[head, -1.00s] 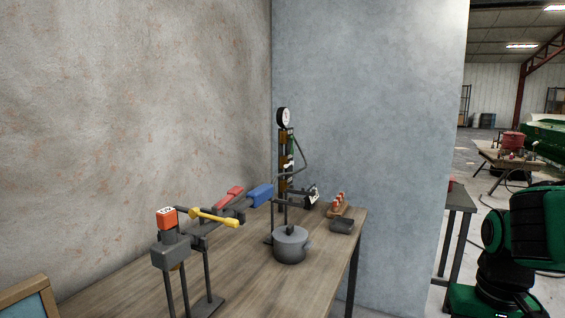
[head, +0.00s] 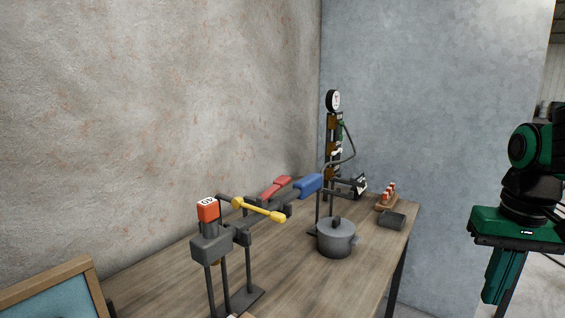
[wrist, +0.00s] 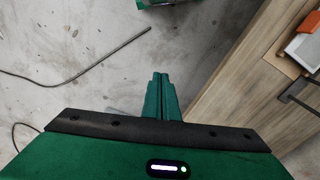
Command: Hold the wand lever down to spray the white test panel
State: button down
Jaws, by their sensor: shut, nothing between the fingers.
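A fixture stands at the table's front, with an orange-topped grey block (head: 208,211), a yellow bar (head: 258,209), a red grip (head: 276,187) and a blue grip (head: 309,186). I cannot tell for sure which of these is the wand lever. No white test panel can be made out. My gripper (head: 496,298) hangs at the right in the head view, apart from the table and the fixture. In the wrist view its green fingers (wrist: 160,76) are together and empty, above the floor.
A grey lidded pot (head: 336,238) stands on the wooden table (head: 290,285). Behind it are a gauge post (head: 333,101) and a small block with orange-and-white pieces (head: 388,200). A wood-framed blue board (head: 50,297) is at lower left. A black cable (wrist: 100,55) lies on the floor.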

jog(key=w+a+r+n, duration=0.45)
jog(key=a+r, duration=0.25)
jog(key=a, duration=0.3)
jog(key=w+a+r+n+t+y, duration=0.1)
jog(key=w+a+r+n, duration=0.3)
jog(key=a+r, duration=0.45)
jog(key=w+a+r+n, duration=0.2)
jog(key=w+a+r, duration=0.45)
jog(key=a, duration=0.45)
jog(key=s+a+r+n+t+y, duration=0.1)
jog(key=a+r+n, duration=0.2)
jog(key=r, duration=0.6)
jog(key=a, duration=0.2)
jog(key=shift+a+r+n, duration=0.3)
jog(key=shift+n, duration=0.05)
jog(key=shift+s, duration=0.1)
